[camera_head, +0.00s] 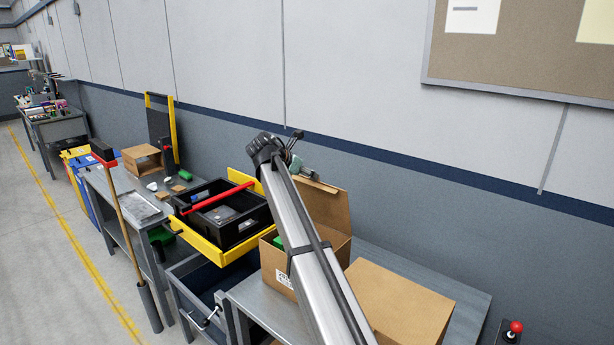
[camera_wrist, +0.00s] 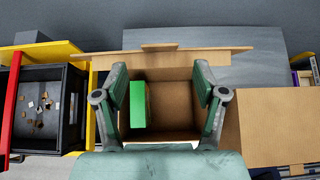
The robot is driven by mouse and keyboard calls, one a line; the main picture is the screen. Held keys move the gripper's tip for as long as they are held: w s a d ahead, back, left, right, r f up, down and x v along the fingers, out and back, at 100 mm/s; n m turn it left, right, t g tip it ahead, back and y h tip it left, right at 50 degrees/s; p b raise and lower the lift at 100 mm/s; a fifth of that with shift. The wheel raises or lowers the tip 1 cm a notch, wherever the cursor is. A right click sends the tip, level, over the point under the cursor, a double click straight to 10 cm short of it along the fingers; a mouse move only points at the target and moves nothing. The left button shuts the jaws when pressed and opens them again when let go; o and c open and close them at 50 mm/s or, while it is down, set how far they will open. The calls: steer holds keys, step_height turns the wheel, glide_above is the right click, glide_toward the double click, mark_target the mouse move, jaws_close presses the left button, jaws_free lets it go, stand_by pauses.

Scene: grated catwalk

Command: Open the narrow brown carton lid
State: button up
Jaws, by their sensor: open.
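A brown carton (camera_head: 278,268) stands on the grey bench with its top open. Its lid (camera_head: 325,206) stands up at the wall side, and in the wrist view the lid (camera_wrist: 180,62) shows nearly edge-on with a small tab. Inside the carton (camera_wrist: 172,105) lies a green block (camera_wrist: 138,104) at the left. My gripper (camera_head: 304,168) is above the carton near the lid's upper edge. In the wrist view my gripper (camera_wrist: 162,76) is open, its fingers apart over the carton opening, with nothing between them. My arm hides part of the carton in the head view.
A second brown carton (camera_head: 400,303) with a flat closed top stands to the right. A black bin (camera_head: 232,226) in a yellow frame with a red bar (camera_head: 218,198) is to the left. The wall is close behind. Bare bench (camera_head: 440,282) shows behind the closed carton.

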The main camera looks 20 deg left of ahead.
steer(key=v, duration=1)
